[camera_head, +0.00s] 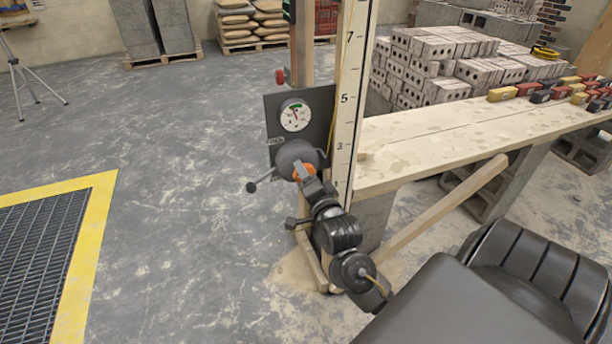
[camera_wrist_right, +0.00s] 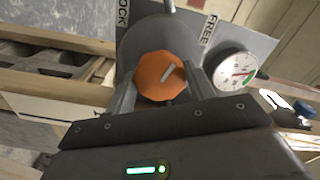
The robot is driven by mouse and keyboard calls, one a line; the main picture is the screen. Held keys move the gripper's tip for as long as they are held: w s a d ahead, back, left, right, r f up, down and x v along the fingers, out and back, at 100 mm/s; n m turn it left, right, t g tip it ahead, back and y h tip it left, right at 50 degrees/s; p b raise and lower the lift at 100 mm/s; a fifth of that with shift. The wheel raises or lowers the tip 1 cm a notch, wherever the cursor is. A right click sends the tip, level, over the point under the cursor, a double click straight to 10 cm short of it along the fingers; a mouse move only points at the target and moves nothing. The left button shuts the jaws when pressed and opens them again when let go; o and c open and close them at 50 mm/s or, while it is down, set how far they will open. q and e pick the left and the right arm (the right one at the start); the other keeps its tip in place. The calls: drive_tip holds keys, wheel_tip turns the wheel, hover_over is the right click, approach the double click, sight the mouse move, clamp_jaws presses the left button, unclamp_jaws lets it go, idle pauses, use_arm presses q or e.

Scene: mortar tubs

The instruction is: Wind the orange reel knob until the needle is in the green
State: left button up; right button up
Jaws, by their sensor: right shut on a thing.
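The orange reel knob (camera_wrist_right: 160,76) is faceted, with a pale line on its face, and sits on the front of a grey reel drum (camera_head: 293,155). My right gripper (camera_head: 305,176) is shut on the knob, one finger on each side of it in the right wrist view (camera_wrist_right: 163,88). The round white gauge (camera_head: 295,115) is on the dark plate above the drum and also shows in the right wrist view (camera_wrist_right: 230,71). It has a green band and some red marking. My left gripper is out of view.
A tall numbered staff (camera_head: 346,100) stands right beside the plate. A plank bench (camera_head: 440,135) runs right.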

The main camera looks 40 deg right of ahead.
drive_tip(key=shift+m, duration=0.9)
drive_tip(key=o, duration=1)
drive_tip(key=shift+s, duration=0.1)
drive_tip(key=v, duration=1)
drive_tip(key=shift+s, duration=0.25)
drive_tip(key=shift+a, duration=0.15)
